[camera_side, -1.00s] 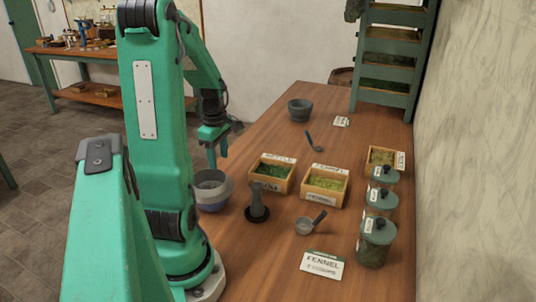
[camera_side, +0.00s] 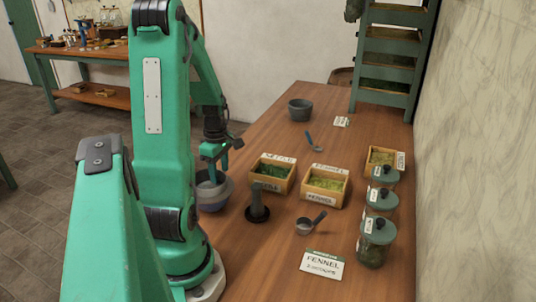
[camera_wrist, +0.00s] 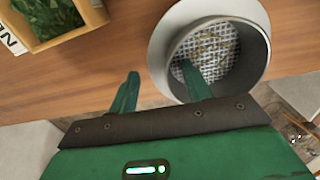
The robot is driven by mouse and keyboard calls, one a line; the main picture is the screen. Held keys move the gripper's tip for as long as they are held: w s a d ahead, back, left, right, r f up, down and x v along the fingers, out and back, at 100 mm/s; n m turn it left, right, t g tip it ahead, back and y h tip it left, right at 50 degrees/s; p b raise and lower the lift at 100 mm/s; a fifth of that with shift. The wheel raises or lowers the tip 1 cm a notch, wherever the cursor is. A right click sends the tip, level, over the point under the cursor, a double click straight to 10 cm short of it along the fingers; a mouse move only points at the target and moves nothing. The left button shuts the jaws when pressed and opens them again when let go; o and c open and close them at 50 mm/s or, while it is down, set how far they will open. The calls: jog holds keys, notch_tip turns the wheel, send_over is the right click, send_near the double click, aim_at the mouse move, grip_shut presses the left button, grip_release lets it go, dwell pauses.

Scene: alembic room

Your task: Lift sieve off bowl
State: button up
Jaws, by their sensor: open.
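The sieve is a round grey ring with a wire mesh inside; its rim (camera_wrist: 262,45) fills the top right of the wrist view. In the side view it sits in the top of the bluish-grey bowl (camera_side: 214,204), partly hidden by my arm. My gripper (camera_side: 214,172) is open and points down just over the bowl. In the wrist view my gripper (camera_wrist: 160,70) has its right finger across the sieve's opening and its left finger outside the rim, one on each side of the wall. I cannot tell whether either finger touches it.
A dark pestle-like stand (camera_side: 257,207) stands close right of the bowl. The nettle box (camera_side: 273,174) and fennel box (camera_side: 325,186) are beyond it. A small scoop (camera_side: 309,223), a fennel card (camera_side: 321,262) and lidded jars (camera_side: 376,242) lie further right. A mortar (camera_side: 300,110) stands at the back.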

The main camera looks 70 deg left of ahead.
grip_shut()
jog(key=shift+r, duration=0.1)
jog(key=shift+r, duration=0.7)
notch_tip(320, 180, up, 3)
jog(key=shift+w+d+f, duration=0.1)
jog(key=shift+w+d, duration=0.05)
jog(key=w+d+r, duration=0.5)
jog(key=d+r, duration=0.1)
jog(key=d, duration=0.4)
jog(key=shift+w+r, duration=0.25)
jog(key=shift+r, duration=0.1)
